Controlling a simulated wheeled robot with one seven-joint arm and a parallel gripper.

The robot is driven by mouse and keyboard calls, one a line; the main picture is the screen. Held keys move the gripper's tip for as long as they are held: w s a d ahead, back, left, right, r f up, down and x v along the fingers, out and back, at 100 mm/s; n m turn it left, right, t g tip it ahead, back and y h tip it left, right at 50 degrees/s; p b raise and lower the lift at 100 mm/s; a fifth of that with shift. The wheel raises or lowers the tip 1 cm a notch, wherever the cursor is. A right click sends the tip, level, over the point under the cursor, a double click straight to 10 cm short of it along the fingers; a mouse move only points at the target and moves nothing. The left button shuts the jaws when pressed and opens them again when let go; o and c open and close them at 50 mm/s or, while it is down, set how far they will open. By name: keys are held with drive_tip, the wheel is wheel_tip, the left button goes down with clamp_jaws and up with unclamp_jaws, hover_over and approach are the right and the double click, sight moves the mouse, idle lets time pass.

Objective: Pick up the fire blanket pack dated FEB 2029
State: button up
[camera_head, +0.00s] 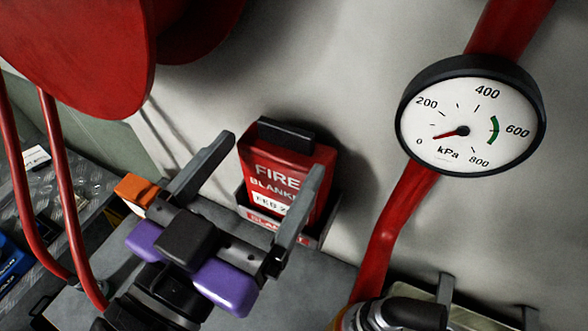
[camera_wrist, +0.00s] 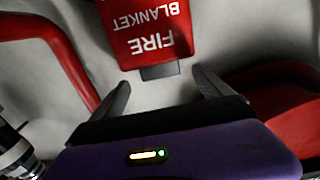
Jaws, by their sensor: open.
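The red fire blanket pack (camera_head: 287,167) stands upright in a grey holder (camera_head: 326,230) against the pale wall. It has a dark block on top and white lettering; a white date label reads FEB 2 and the rest is hidden behind my finger. My gripper (camera_head: 269,154) is open and empty in front of the pack, its fingers apart on either side of it in the picture. In the wrist view the pack (camera_wrist: 147,32) appears upside down, beyond the open fingertips (camera_wrist: 163,84), with a visible gap. I cannot tell the exact distance.
A round pressure gauge (camera_head: 470,115) hangs on a red pipe (camera_head: 385,235) to the right. A large red reel (camera_head: 85,50) fills the upper left, with red hoses (camera_head: 62,190) below it. A dark fitting (camera_head: 405,313) stands at the lower right.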

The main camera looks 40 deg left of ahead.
sight(283, 136)
drive_tip(key=p+x, duration=0.1)
drive_tip(key=x, duration=0.5)
drive_tip(key=shift+c, duration=0.2)
drive_tip(key=shift+s, duration=0.1)
clamp_jaws()
